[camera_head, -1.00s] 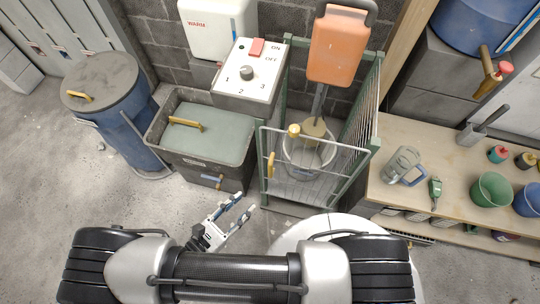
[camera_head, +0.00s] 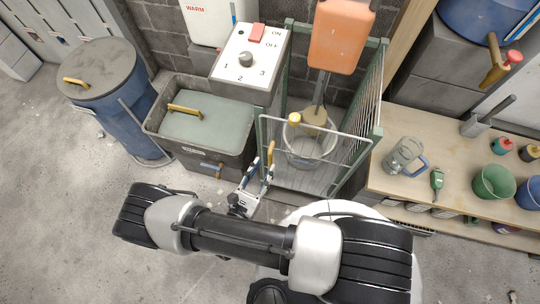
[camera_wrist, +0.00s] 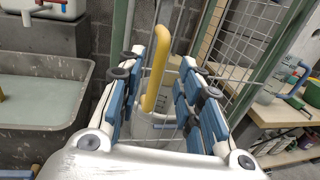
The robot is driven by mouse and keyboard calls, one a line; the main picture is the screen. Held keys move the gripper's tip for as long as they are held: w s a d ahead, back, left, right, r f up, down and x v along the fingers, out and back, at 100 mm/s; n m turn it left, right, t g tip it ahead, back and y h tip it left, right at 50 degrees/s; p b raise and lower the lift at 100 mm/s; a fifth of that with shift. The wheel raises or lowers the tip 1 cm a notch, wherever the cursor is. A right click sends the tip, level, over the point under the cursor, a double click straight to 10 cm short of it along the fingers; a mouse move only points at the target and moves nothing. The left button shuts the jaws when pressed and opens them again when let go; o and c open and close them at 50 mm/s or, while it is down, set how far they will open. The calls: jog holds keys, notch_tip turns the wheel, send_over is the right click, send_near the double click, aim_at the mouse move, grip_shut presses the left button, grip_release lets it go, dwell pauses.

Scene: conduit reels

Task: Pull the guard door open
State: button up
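The guard door (camera_head: 318,132) is the low grey-framed wire front of a green-posted cage. It looks closed across the cage front in the head view. Its upright yellow handle (camera_head: 271,153) is at the door's left side. My gripper (camera_head: 262,172) is just in front of the handle, fingers pointing at it. In the wrist view the yellow handle (camera_wrist: 158,66) shows between the two blue-padded fingers of my gripper (camera_wrist: 168,75), with a gap on each side. The gripper is open and holds nothing. I cannot tell how deep the handle sits between the fingers.
Inside the cage are a clear bucket (camera_head: 308,148) and an orange mixer head (camera_head: 340,38). A grey tub (camera_head: 166,146) and a control box (camera_head: 246,58) stand left of it. A workbench (camera_head: 400,130) is close on the right. Floor in front is partly clear.

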aim_at(269, 158)
jog(key=shift+b+x, duration=0.35)
jog(key=shift+x, duration=2.45)
jog(key=shift+c, duration=0.2)
grip_shut()
